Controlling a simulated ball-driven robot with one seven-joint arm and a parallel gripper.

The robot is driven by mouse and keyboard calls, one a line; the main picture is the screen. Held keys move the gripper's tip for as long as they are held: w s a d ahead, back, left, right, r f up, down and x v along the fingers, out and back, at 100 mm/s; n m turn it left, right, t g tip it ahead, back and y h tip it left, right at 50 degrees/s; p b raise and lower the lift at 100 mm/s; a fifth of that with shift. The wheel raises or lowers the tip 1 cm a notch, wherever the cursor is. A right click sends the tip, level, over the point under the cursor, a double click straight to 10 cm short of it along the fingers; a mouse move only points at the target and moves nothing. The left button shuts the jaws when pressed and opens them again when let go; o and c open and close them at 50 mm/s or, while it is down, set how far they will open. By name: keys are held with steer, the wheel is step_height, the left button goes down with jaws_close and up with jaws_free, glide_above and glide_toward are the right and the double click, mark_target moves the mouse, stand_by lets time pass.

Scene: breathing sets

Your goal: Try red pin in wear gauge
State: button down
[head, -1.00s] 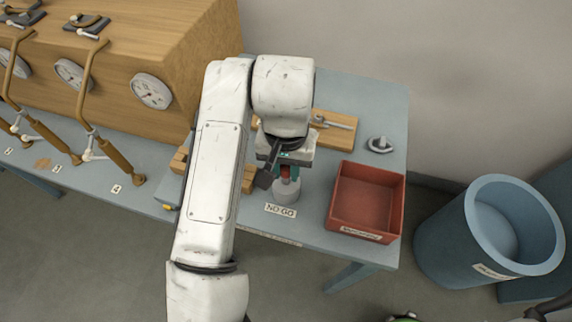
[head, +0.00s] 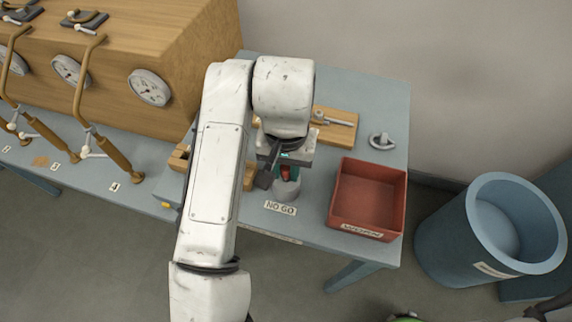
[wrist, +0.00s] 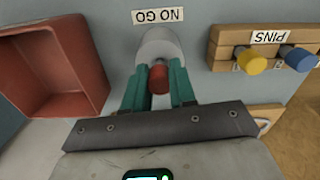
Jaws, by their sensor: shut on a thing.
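My gripper (head: 286,174) is shut on the red pin (wrist: 159,79), with the teal fingers on either side of it. The pin is a short red piece, also partly visible in the head view (head: 286,172). The wear gauge (wrist: 160,43) is a light grey cylinder beside the NO GO label (wrist: 158,16). It stands on the table directly under my gripper in the head view (head: 287,190). The pin is over the gauge top; its lower end is hidden, so I cannot tell how deep it sits.
A red bin (head: 367,198) stands right of the gauge. A wooden PINS block (wrist: 270,45) holds a yellow pin (wrist: 251,62) and a blue pin (wrist: 298,58). A wooden board with a metal tool (head: 335,122) and a grey ring (head: 381,141) lie behind. A blue barrel (head: 470,240) stands beyond the table.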

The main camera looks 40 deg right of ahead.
steer(key=shift+f, duration=0.45)
steer(key=shift+r, duration=0.2)
stand_by(0.6)
steer(key=shift+r+p, duration=3.1)
steer(key=shift+r, duration=0.65)
